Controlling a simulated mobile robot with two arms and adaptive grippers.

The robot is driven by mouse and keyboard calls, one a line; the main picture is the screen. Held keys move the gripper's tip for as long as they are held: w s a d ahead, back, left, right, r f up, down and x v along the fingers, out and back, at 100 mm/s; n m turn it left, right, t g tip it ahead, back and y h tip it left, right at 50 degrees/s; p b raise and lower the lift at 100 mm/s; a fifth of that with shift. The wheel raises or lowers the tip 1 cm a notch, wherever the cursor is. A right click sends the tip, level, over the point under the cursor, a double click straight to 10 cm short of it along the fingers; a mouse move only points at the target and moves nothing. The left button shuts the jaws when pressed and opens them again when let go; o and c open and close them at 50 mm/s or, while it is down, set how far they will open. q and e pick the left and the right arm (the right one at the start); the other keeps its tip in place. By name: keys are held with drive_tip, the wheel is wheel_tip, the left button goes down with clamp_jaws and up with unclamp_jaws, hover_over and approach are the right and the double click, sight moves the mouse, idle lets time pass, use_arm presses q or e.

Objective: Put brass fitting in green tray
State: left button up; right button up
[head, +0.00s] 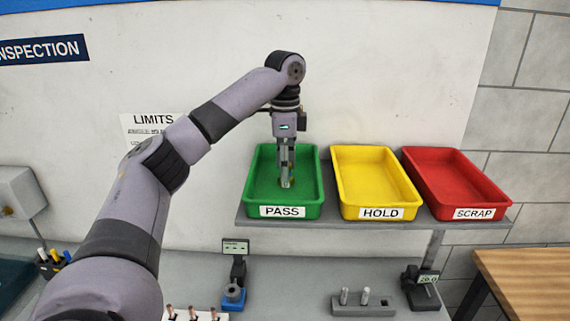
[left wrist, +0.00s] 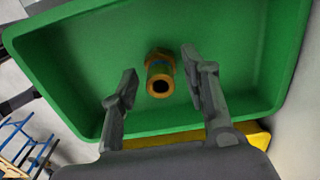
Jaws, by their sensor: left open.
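The green tray (head: 306,196), labelled PASS, stands at the left end of a raised shelf; its inside fills much of the left wrist view (left wrist: 240,60). The brass fitting (left wrist: 160,74) lies on the green tray's floor in the left wrist view, its dark bore facing the camera. In the head view only a small brassy bit of it (head: 287,184) shows at the fingertips. My left gripper (head: 285,180) points down into the green tray. Its fingers (left wrist: 160,85) are open, one on each side of the fitting with gaps between. My right gripper is not in view.
A yellow HOLD tray (head: 388,211) and a red SCRAP tray (head: 470,211) stand to the right on the same shelf (head: 350,226). Below on the bench are a gauge with a display (head: 236,248), a grey block with pegs (head: 362,308) and another gauge (head: 424,290).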

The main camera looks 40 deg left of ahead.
use_arm(q)
drive_tip(key=shift+r, duration=0.15)
wheel_tip(320, 180, up, 12)
idle(0.7)
